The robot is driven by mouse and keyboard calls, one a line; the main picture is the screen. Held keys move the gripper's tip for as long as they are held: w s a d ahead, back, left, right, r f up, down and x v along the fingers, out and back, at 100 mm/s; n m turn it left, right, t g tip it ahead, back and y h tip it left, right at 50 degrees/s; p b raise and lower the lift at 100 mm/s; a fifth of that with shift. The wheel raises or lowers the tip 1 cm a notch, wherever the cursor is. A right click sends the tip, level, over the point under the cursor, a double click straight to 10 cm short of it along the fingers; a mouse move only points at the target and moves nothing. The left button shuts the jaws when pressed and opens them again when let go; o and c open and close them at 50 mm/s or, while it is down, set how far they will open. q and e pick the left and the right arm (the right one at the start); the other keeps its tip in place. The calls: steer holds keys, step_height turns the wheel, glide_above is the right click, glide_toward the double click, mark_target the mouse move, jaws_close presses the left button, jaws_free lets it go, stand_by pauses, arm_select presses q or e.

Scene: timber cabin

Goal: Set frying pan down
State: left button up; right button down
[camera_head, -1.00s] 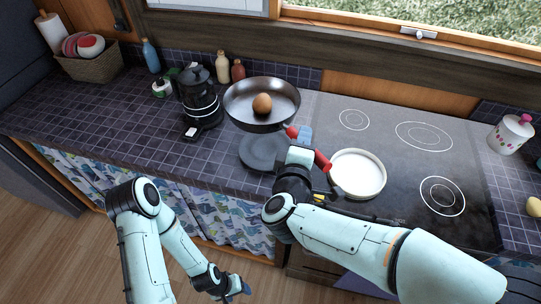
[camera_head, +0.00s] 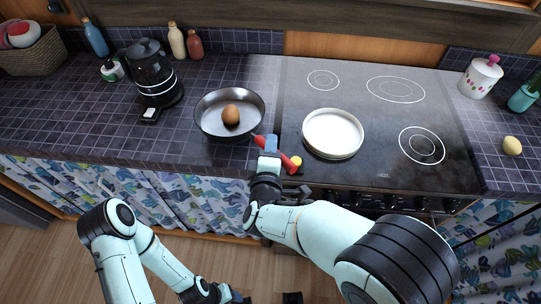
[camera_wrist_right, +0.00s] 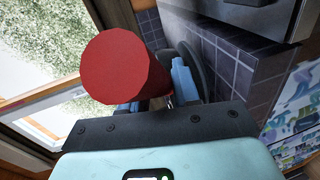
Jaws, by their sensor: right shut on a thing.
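The dark frying pan (camera_head: 208,124) is level over the tiled counter, left of the stove, with a brown egg (camera_head: 231,115) in it. I cannot tell whether its base touches anything. My right gripper (camera_head: 269,146) is shut on the pan's red handle (camera_head: 291,164). In the right wrist view the red handle end (camera_wrist_right: 122,68) sticks up between the blue fingers of my right gripper (camera_wrist_right: 158,94). My left gripper (camera_head: 238,299) is low at the bottom edge, away from the counter; its fingers are too unclear to read.
A white round dish (camera_head: 333,132) sits on the black stove (camera_head: 280,110) right of the pan. A black kettle (camera_head: 150,70) stands behind left. Two bottles (camera_head: 177,41) (camera_head: 195,46) stand at the back. The counter (camera_head: 60,125) left of the pan is clear.

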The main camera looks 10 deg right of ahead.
step_height(320, 180, down, 2)
steer(key=shift+s+f+b, duration=0.1)
steer(key=shift+b, duration=0.2)
steer(key=c, duration=0.8)
jaws_free()
steer(key=shift+f, duration=0.1)
steer(key=shift+s, duration=0.1)
steer(key=p+v, duration=0.2)
steer(key=v, duration=1)
